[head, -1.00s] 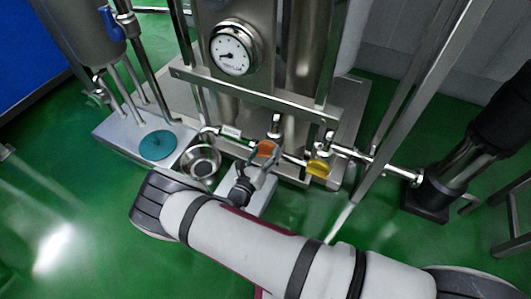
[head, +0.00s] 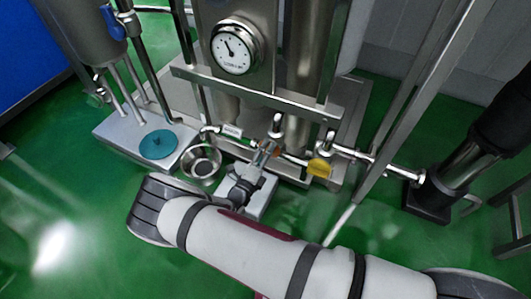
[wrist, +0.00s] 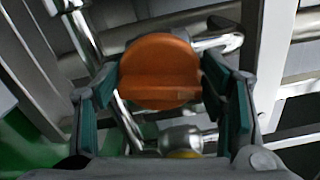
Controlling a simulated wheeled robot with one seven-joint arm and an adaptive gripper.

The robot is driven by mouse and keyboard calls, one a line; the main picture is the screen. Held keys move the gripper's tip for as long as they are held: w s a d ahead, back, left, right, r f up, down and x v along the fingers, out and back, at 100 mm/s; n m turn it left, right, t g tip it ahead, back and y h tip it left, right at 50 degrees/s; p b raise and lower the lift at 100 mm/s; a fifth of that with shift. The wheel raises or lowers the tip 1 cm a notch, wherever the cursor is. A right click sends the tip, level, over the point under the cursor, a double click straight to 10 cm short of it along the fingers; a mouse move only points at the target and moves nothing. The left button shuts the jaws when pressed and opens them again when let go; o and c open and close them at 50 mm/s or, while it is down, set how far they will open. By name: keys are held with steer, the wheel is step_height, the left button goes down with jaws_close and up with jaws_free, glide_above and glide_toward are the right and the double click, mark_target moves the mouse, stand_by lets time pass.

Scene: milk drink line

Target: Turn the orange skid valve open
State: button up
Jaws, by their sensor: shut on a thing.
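The orange skid valve handle (wrist: 160,72) fills the middle of the wrist view, a rounded orange grip in front of a metal pipe. My gripper (wrist: 160,85) has one finger on each side of it and is shut on it. In the head view my gripper (head: 265,153) is at the pipe run low on the skid.
A yellow valve handle (head: 319,167) sits on the same pipe just right of my gripper. A dial gauge (head: 236,47) is above. A steel cup (head: 201,163) and a teal disc (head: 158,144) lie to the left. Steel uprights stand at right.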

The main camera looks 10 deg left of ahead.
steer(key=shift+w+n, duration=0.1)
steer(key=shift+n, duration=1.1)
steer(key=o, duration=1)
steer(key=shift+f, duration=0.1)
steer(key=shift+c, duration=0.2)
steer(key=v, duration=1.2)
